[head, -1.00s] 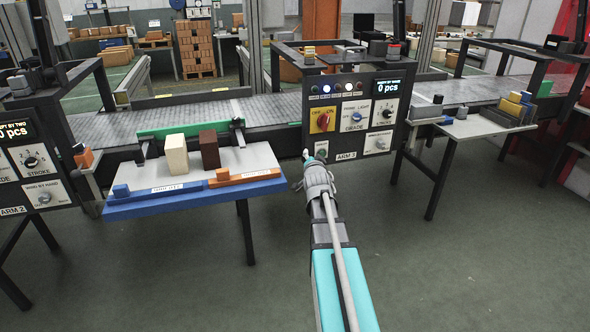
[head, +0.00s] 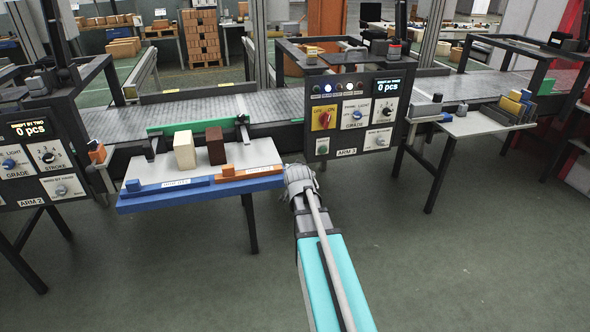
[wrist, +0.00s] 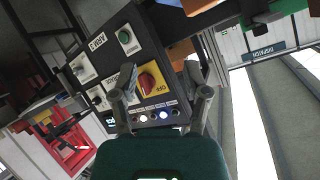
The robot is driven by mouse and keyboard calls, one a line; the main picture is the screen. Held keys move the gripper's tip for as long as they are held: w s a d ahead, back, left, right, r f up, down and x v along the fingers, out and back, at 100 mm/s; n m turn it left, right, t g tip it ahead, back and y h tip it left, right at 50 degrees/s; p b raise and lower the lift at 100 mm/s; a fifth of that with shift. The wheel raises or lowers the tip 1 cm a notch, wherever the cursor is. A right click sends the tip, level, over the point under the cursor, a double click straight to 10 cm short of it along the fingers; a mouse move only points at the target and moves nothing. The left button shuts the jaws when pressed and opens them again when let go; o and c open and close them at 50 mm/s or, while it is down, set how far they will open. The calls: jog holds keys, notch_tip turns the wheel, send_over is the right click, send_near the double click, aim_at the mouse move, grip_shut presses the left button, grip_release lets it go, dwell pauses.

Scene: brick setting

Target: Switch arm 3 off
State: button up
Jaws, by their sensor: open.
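The ARM 3 panel (head: 352,102) is a black box with grey plates, at centre right in the head view. Its red rotary switch (head: 324,119) sits on a yellow plate marked OFF and ON; the setting is too small to read surely. In the wrist view the red switch (wrist: 148,80) appears tilted between my open fingers, beyond their tips. My gripper (wrist: 158,77) is empty and apart from the panel. In the head view my gripper (head: 299,177) is below and left of the panel, its fingers mostly hidden.
A blue-edged table (head: 200,193) with two blocks stands left. The ARM 2 panel (head: 40,155) is at far left. A grey table (head: 470,124) stands right.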

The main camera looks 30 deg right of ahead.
jog(key=shift+a, duration=0.15)
jog(key=s+a+f+n+g+y, duration=0.1)
jog(key=s+a+f+n+g, duration=0.2)
jog(key=s+a, duration=0.3)
jog(key=s+a+f+n+g+y, duration=0.2)
jog(key=s+a, duration=0.5)
jog(key=a, duration=0.4)
jog(key=s+a+f+n+g+y, duration=0.2)
jog(key=s+a+f+n+g, duration=0.2)
jog(key=a, duration=0.5)
jog(key=s+n+g, duration=0.1)
jog(key=s+g, duration=0.1)
jog(key=s, duration=0.1)
jog(key=shift+s+a+f, duration=0.15)
jog(key=shift+a+f, duration=0.1)
jog(key=shift+f, duration=0.15)
